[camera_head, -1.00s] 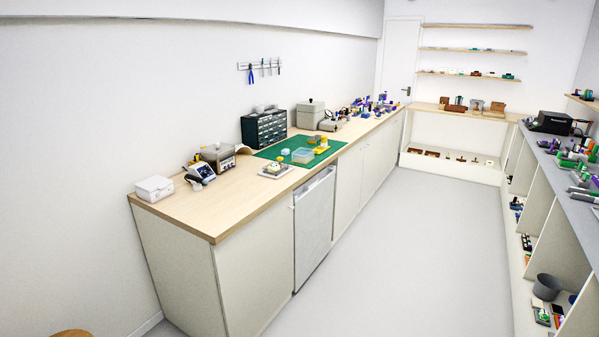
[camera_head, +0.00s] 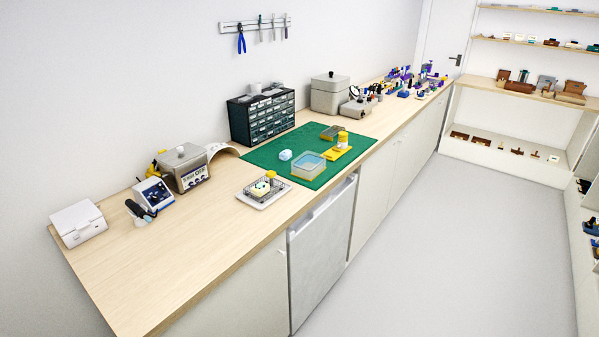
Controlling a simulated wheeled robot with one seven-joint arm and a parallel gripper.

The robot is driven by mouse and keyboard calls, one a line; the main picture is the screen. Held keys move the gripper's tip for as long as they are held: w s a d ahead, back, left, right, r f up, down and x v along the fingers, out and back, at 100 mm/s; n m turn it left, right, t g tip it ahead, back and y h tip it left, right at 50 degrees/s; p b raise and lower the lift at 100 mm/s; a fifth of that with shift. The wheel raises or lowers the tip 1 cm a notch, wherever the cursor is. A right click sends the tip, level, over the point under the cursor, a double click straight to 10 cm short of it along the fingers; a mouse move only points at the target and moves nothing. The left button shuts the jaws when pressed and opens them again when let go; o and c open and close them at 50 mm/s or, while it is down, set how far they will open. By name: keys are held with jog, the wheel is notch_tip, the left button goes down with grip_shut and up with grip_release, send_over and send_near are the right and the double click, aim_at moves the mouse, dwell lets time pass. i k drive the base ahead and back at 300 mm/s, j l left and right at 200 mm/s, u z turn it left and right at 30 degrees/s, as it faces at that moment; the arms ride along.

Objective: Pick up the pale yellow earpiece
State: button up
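I cannot make out the pale yellow earpiece for certain at this size. A small pale yellow piece (camera_head: 261,188) with dark spots sits on a wire rack in a white tray (camera_head: 252,203) near the bench's front edge. A stronger yellow bit (camera_head: 271,174) is right behind it. My gripper is not in view.
The wooden bench (camera_head: 150,290) runs along the wall, its near end mostly clear. A white box (camera_head: 78,223), a device with a screen (camera_head: 153,194), a grey heated pot (camera_head: 185,167) and a dark drawer cabinet (camera_head: 262,117) stand at the back. The floor (camera_head: 470,240) in front is open.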

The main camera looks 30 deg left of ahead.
aim_at(262, 188)
jog(key=i+l+u, duration=0.1)
jog(key=i, duration=0.4)
jog(key=i+l, duration=0.1)
jog(key=i, duration=0.4)
jog(key=i+u, duration=0.2)
jog(key=u, duration=0.25)
jog(key=i+u, duration=0.2)
jog(key=u, duration=0.2)
jog(key=i+l+u, duration=0.2)
jog(key=u, duration=0.25)
jog(key=i+l+u, duration=0.15)
jog(key=u, duration=0.25)
jog(key=i+l+u, duration=0.1)
jog(key=u, duration=0.4)
jog(key=i+l+u, duration=0.2)
jog(key=u, duration=0.25)
jog(key=i+l+u, duration=0.2)
jog(key=u, duration=0.3)
jog(key=i+l+u, duration=0.1)
jog(key=l+u, duration=0.2)
jog(key=u, duration=0.15)
jog(key=i+l+u, duration=0.1)
jog(key=l+u, duration=0.2)
jog(key=u, duration=0.2)
jog(key=l+u, duration=0.15)
jog(key=i+l, duration=0.05)
jog(key=l, duration=0.05)
